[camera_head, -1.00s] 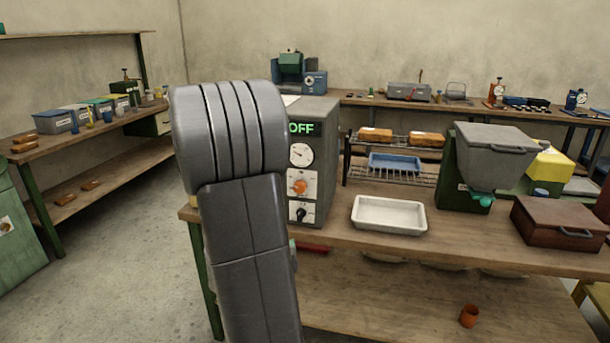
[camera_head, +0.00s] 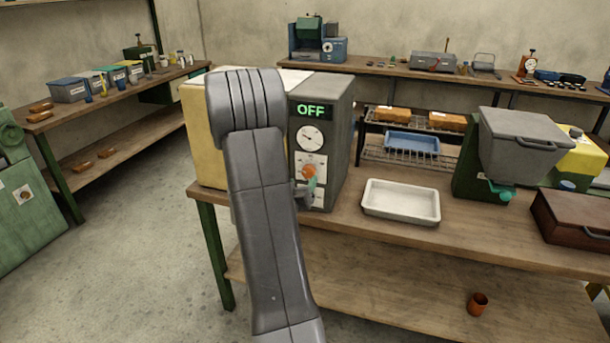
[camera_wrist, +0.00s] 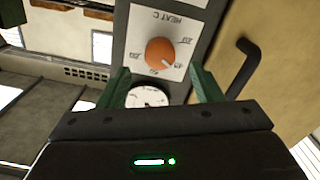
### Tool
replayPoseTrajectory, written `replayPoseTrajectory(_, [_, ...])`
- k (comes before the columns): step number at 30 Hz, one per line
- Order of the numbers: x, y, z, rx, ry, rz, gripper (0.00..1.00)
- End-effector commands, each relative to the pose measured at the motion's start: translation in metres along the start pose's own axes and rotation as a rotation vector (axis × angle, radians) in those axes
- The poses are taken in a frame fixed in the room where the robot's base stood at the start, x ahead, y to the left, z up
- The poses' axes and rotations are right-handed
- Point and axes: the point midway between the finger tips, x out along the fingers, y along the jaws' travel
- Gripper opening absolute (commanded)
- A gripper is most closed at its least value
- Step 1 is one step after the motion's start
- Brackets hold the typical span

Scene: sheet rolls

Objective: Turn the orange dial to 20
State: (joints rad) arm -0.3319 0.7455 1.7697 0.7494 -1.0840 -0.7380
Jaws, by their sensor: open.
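The orange dial (camera_head: 309,171) is on the white plate of the grey oven's control panel. In the wrist view the dial (camera_wrist: 160,52) sits on a plate marked HEAT C with numbers around it; the picture is upside down and the pointer setting is too small to tell. My gripper (camera_wrist: 163,76) is open, with its green fingers apart on either side of the dial in that view. Nothing is between them, and no contact with the dial shows. In the head view my gripper (camera_head: 306,192) is just below and in front of the dial, hiding the lower knob.
The panel's display (camera_head: 312,110) reads OFF, above a round gauge (camera_head: 311,138). A black handle (camera_wrist: 243,68) stands out from the tan surface beside the panel in the wrist view. A white tray (camera_head: 401,202) lies on the bench right of the oven.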

Motion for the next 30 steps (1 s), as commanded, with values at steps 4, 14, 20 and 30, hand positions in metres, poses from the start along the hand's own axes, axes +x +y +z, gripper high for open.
replayPoseTrajectory(4, [0.024, 0.001, -0.001, 0.000, -0.001, 0.001, 0.59])
replayPoseTrajectory(14, [0.039, 0.000, 0.000, 0.000, 0.000, 0.000, 0.59])
replayPoseTrajectory(20, [0.039, 0.000, 0.000, 0.000, 0.000, 0.000, 0.51])
replayPoseTrajectory(30, [0.039, 0.000, 0.000, -0.003, 0.000, 0.000, 0.15])
